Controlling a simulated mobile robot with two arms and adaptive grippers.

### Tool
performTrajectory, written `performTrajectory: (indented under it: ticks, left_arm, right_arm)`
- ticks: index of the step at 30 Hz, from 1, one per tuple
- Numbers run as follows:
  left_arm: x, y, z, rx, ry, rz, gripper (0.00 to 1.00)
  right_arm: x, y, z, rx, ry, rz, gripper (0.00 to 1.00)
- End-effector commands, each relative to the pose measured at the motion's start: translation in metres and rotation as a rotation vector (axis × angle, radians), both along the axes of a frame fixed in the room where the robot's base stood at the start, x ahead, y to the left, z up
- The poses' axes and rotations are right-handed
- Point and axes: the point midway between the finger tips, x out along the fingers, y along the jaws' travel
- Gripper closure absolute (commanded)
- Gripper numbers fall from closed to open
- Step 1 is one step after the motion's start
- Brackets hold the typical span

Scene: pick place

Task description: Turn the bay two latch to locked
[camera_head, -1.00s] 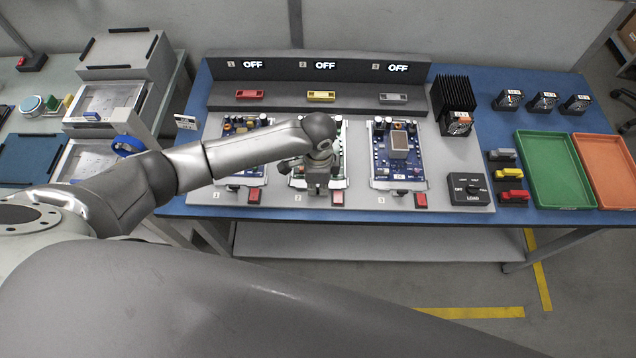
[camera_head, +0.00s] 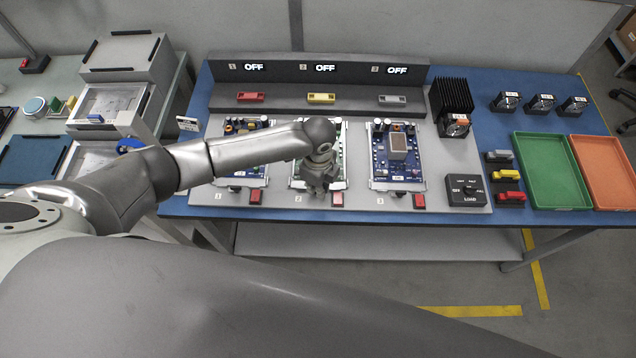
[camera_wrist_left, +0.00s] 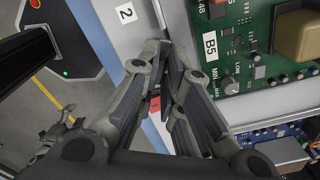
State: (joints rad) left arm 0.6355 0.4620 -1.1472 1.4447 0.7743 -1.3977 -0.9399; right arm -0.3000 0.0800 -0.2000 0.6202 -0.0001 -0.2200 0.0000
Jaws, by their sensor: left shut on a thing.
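The bay two tray holds a green circuit board (camera_head: 341,155), which also shows in the left wrist view (camera_wrist_left: 275,50). My left gripper (camera_head: 318,189) points down at the front edge of bay two, beside the number 2 label (camera_head: 298,198). In the left wrist view my gripper's fingers (camera_wrist_left: 168,62) are closed together between the 2 label (camera_wrist_left: 125,13) and the board. They are shut on the bay two latch, which is mostly hidden by the fingers, so its angle cannot be read.
A red switch (camera_head: 338,199) sits just right of my gripper. Bay three (camera_head: 398,160) with a blue board is to the right, bay one (camera_head: 243,180) partly behind my arm. The bay displays (camera_head: 326,68) read OFF. A load knob box (camera_head: 466,190) and green tray (camera_head: 552,170) stand further right.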

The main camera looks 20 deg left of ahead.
Motion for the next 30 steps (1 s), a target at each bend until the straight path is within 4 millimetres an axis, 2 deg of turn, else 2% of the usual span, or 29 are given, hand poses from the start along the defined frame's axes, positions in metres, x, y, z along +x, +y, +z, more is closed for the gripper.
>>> performTrajectory:
  ticks: [21,30]
  left_arm:
    - [0.0010,0.0002,0.0004,0.000,-0.002,-0.677,1.00]
    - [0.0008,-0.0004,0.0002,-0.002,-0.003,-0.906,1.00]
  right_arm:
    - [-0.0002,0.0000,0.0024,0.000,0.000,0.000,0.36]
    - [-0.0002,0.0001,-0.0005,0.000,0.000,0.000,0.36]
